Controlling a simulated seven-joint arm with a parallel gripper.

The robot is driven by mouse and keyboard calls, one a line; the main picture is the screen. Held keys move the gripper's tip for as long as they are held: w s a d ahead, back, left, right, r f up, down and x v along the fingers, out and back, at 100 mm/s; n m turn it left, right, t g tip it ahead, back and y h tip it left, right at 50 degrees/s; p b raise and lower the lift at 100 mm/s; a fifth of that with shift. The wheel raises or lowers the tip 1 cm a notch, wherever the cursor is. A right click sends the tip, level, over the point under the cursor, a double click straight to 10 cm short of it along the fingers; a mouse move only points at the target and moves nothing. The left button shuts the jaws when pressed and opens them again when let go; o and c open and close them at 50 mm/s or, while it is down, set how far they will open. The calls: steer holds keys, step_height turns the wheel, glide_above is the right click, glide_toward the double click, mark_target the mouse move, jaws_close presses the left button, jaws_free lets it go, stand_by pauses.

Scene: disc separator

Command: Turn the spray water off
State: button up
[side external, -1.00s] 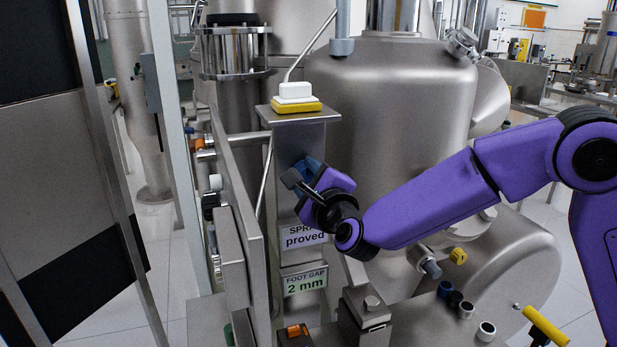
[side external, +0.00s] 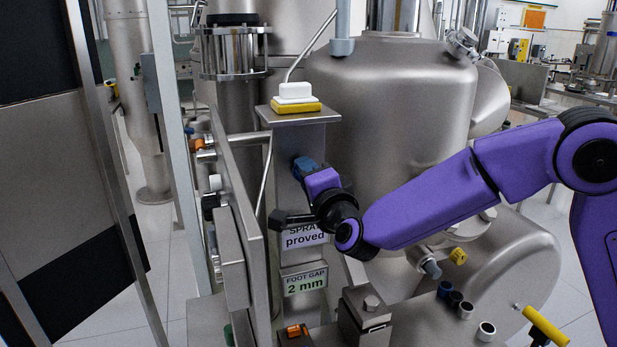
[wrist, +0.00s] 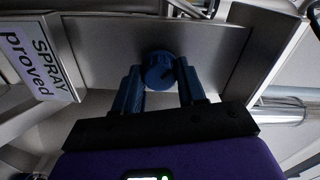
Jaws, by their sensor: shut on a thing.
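The spray water control is a blue round knob (wrist: 159,70) on the steel post. In the wrist view it sits between the two dark blue fingers of my gripper (wrist: 160,84), which is shut on it. In the side view my gripper (side external: 305,168) is at the upper front of the post, and its fingers mostly hide the knob. A label reading "SPRAY proved" (wrist: 36,58) is beside the knob in the wrist view. The same label (side external: 304,238) is partly covered by my wrist in the side view.
A small shelf (side external: 295,116) above the post holds a yellow sponge (side external: 296,106) with white blocks. A large steel vessel (side external: 400,110) stands close to the right. A "FOOT GAP 2 mm" label (side external: 305,281) is below. A steel panel (side external: 240,210) stands close at the left.

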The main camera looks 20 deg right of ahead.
steer(key=shift+n, duration=4.2)
steer(key=shift+a, duration=0.1)
steer(key=o, duration=1)
steer(key=shift+o, duration=0.2)
steer(key=shift+s, duration=0.15)
steer(key=s, duration=1.7)
steer(key=shift+s, duration=0.15)
